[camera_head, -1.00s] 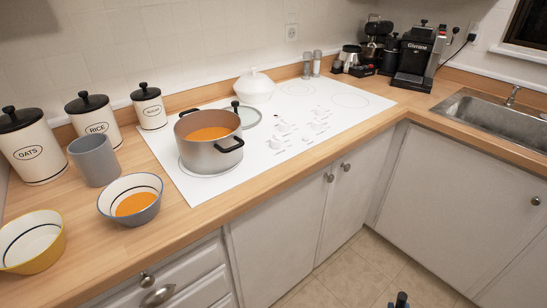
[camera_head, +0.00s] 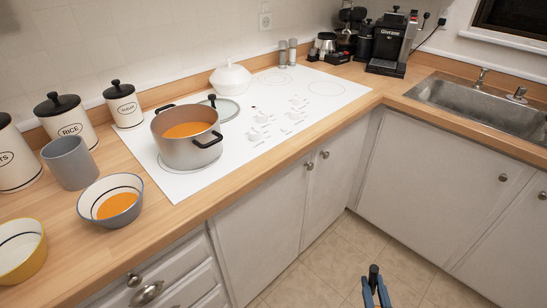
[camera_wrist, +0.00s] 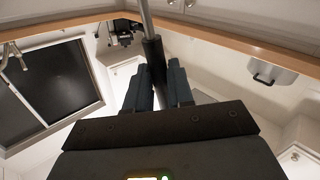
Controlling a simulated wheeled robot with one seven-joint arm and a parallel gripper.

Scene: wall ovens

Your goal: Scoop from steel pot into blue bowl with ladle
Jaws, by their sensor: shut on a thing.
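The steel pot (camera_head: 190,153) with black handles stands on the white cooktop, with orange soup inside. The blue bowl (camera_head: 126,217), blue-grey outside, sits on the wooden counter left of the pot and holds some orange soup. My gripper (camera_head: 375,287) is low in the head view, in front of the cabinets and away from pot and bowl. In the wrist view my gripper (camera_wrist: 158,88) is shut on the black handle of the ladle (camera_wrist: 147,22), whose steel shaft runs out of the top. The ladle's scoop is out of view.
A yellow bowl (camera_head: 20,268) and a grey mug (camera_head: 70,165) stand on the counter at left, near lidded canisters (camera_head: 66,124). A lid (camera_head: 226,111) lies behind the pot. A white dish (camera_head: 230,80) stands behind it. A sink (camera_head: 480,108) is at right.

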